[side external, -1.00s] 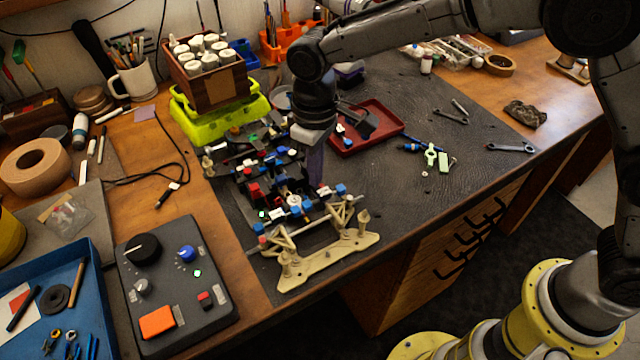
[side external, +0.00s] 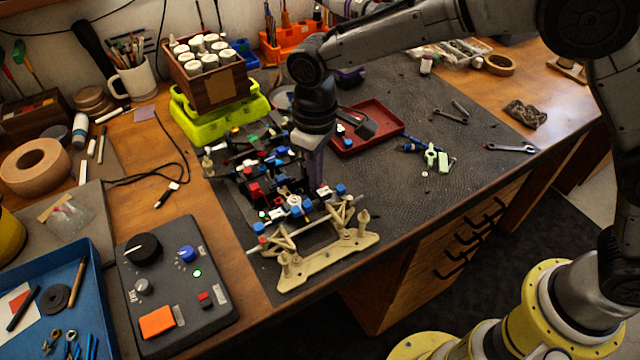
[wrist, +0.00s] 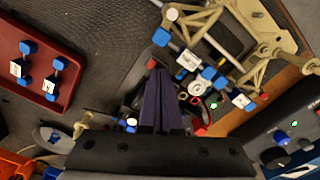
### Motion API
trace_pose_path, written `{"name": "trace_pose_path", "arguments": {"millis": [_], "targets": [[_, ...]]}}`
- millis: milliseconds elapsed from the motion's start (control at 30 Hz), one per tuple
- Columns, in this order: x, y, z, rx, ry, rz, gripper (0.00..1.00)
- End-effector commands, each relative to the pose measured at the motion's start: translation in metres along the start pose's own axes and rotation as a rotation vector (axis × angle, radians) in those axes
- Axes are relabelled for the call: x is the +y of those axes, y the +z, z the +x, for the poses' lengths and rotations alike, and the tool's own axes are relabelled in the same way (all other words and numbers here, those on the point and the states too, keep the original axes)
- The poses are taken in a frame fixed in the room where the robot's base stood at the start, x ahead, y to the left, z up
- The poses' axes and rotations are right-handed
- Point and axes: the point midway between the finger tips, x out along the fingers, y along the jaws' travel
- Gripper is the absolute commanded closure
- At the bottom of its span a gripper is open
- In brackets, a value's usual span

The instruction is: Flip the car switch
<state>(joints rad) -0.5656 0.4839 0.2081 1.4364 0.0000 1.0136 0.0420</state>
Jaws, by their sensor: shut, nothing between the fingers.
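The RC car (side external: 268,185) is an open dark chassis with red, blue and white parts and a beige suspension frame at its near end. It lies on the dark mat in the middle of the side view. Its near end also shows at the upper right of the wrist view (wrist: 205,75). My gripper (side external: 316,182) points down at the car's right side, with its dark purple fingers closed together and empty. The closed tips (wrist: 155,68) look close to the car in the wrist view; contact cannot be told. A small green light (wrist: 241,100) shows on the car. I cannot clearly identify the switch.
A control box (side external: 175,285) with knobs and an orange button stands at front left. A red tray (side external: 385,133) lies behind and right of my gripper. A lime case (side external: 205,120) carries a wooden box of white bottles. Open mat lies to the right.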

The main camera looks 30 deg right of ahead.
Motion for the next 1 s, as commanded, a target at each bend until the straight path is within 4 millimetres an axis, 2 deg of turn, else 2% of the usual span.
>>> {"name": "trace_pose_path", "arguments": {"millis": [800, 1000], "targets": [[0.000, 0.001, 0.012, -0.002, 0.000, 0.000, 1.00], [0.000, 0.000, 0.006, -0.001, 0.000, 0.000, 1.00]]}}
